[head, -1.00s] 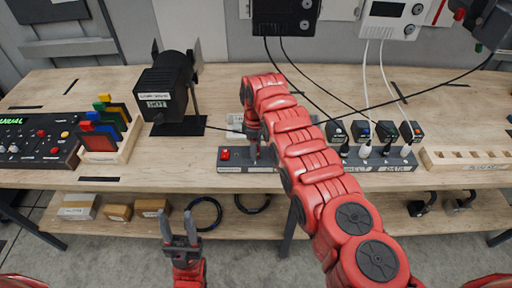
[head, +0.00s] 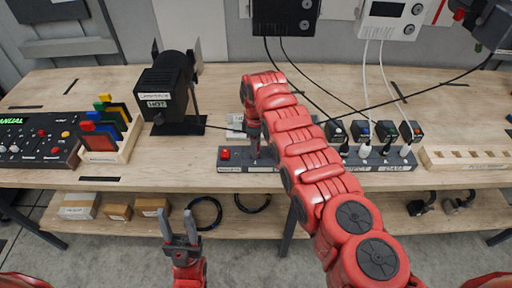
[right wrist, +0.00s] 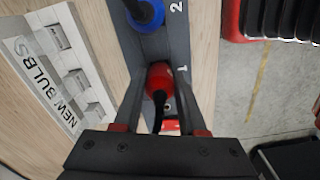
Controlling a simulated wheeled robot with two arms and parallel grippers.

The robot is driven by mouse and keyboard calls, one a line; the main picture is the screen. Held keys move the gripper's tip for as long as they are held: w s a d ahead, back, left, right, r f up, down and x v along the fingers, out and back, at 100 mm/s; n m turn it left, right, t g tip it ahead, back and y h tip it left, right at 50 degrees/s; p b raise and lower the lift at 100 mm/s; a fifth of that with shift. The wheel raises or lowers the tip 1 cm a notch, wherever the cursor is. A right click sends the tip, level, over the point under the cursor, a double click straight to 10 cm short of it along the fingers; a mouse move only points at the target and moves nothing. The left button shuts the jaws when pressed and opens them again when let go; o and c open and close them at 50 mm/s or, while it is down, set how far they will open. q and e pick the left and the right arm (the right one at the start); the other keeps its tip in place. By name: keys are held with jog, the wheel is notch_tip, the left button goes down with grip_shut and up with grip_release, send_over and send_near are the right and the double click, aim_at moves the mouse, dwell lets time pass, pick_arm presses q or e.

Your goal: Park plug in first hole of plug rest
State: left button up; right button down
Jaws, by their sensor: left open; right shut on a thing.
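My right gripper (head: 254,152) is over the left part of a dark grey power strip (head: 285,166), its fingers pointing down. In the right wrist view the gripper (right wrist: 163,105) is shut on a red plug (right wrist: 159,78) with a black cord, at the strip's position marked 1. I cannot tell how deep the plug sits. A blue plug (right wrist: 146,13) is at position 2. The pale wooden block with a row of holes (head: 468,158) at the far right looks like the plug rest; its holes look empty. My left gripper (head: 179,228) is open and empty in front of the table.
A black lamp (head: 165,90) and a rack of coloured panels (head: 108,135) stand left of the strip. Several plugs with dark blocks (head: 385,132) line the strip's right part. A "NEW BULBS" tray (right wrist: 55,75) lies beside it. Cords hang across the table from wall boxes.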

notch_tip(320, 180, up, 2)
jog(key=shift+r+p, duration=0.1)
jog(key=shift+p, duration=0.5)
jog(key=shift+r+p, duration=0.5)
jog(key=shift+r, duration=0.7)
